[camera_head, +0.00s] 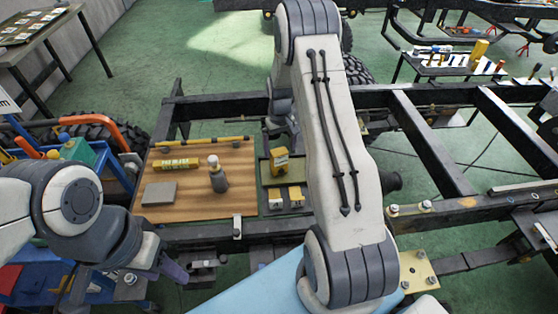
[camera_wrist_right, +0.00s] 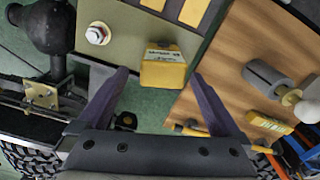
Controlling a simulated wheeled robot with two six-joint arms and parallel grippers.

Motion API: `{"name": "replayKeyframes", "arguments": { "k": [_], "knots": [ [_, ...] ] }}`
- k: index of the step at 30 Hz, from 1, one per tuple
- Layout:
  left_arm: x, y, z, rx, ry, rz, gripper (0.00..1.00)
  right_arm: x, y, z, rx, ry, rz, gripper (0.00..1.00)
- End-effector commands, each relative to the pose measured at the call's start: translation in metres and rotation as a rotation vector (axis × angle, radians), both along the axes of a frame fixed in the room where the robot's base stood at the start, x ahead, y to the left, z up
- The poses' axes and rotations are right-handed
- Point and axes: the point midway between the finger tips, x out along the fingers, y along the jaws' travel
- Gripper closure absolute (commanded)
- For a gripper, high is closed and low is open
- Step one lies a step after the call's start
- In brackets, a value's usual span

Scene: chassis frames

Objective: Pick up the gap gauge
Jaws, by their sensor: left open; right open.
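A yellow block with a small dark-lettered label (camera_wrist_right: 163,66), which looks like the gap gauge, sits at the edge of a green plate; the lettering is too blurred to read. In the head view this yellow block (camera_head: 280,161) stands at the back of the plate, right of the wooden board. My right gripper (camera_wrist_right: 160,76) is open, its purple fingertips on either side of the block in the picture; contact is not visible. My left gripper (camera_head: 124,278) is open and empty at the lower left.
The wooden board (camera_head: 232,190) holds a grey cylinder with a pale top (camera_head: 217,176), a yellow lettered bar (camera_head: 175,164) and a grey block (camera_head: 159,194). Dark chassis rails (camera_head: 425,140) surround the area.

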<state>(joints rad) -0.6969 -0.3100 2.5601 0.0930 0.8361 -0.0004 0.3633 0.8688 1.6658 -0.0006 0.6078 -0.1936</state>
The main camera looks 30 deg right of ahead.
Motion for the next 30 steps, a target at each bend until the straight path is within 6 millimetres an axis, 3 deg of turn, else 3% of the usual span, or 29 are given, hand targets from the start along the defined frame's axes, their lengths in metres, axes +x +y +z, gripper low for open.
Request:
{"name": "replayKeyframes", "arguments": {
  "k": [7,15,23,24,30],
  "knots": [
    [0.000,0.000,0.009,0.000,0.000,0.000,0.50,-0.001,0.002,-0.020,0.001,0.003,0.000,0.00],
    [0.000,0.000,0.019,0.000,0.000,0.000,0.50,-0.002,0.004,-0.057,0.001,0.002,0.000,0.00],
    [0.000,0.000,0.019,0.000,0.000,0.000,0.50,-0.001,0.004,-0.062,0.000,-0.002,0.000,0.00],
    [0.000,0.000,0.019,0.000,0.000,0.000,0.50,-0.001,0.004,-0.062,0.000,-0.002,0.000,0.04],
    [0.000,0.000,0.019,0.000,0.000,0.000,0.50,-0.001,0.004,-0.062,0.000,-0.001,0.000,0.80]
  ]
}}
